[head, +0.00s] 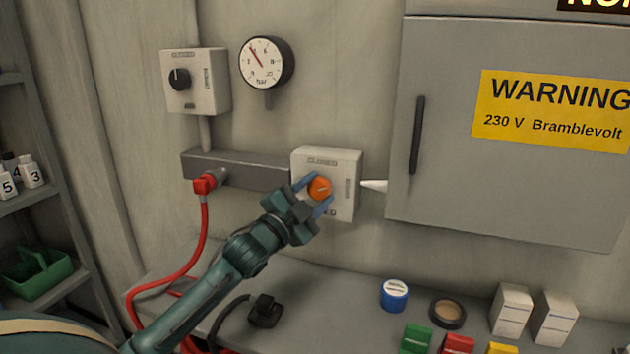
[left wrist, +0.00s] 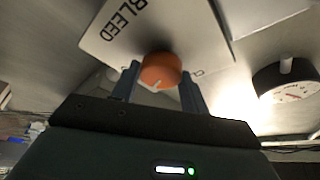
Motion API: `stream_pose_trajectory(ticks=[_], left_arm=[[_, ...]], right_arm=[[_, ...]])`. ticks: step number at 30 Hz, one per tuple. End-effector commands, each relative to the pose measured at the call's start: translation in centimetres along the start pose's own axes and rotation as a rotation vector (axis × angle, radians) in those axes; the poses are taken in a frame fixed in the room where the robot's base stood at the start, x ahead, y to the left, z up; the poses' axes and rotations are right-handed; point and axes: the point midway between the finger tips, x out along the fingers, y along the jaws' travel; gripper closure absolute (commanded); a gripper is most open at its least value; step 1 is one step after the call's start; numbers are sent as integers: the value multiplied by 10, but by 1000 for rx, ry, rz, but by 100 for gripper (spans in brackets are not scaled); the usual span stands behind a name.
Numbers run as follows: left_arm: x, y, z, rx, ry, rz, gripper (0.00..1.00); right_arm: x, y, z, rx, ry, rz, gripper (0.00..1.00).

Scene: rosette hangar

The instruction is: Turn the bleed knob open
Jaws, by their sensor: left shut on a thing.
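The bleed knob (head: 319,188) is orange and round, on the front of a pale box (head: 343,165) labelled CLOSED at its top. My left gripper (head: 313,194) reaches up from the lower left and is shut on the knob, one finger on each side. In the left wrist view the orange knob (left wrist: 160,71) sits between the two fingers (left wrist: 160,85). The lower lettering on the box is partly hidden by the gripper in the head view. My right gripper is not in view.
A black-knobbed box (head: 205,92) and a pressure gauge (head: 264,63) are on the wall above. A grey cabinet (head: 450,120) with a warning sign is at the right. A red hose (head: 203,230) hangs at the left. The bench below holds a blue tin (head: 394,296) and cartons (head: 511,309).

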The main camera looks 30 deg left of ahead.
Motion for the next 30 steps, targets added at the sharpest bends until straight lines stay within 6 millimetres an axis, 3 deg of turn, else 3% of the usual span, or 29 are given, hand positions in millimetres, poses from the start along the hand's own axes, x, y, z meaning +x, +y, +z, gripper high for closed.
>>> stream_pose_trajectory(ticks=[15,30], left_arm=[[1,-5,-2,351,0,142,78],[1,-3,-1,437,0,175,78]], right_arm=[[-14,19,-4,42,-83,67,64],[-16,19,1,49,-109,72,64]])
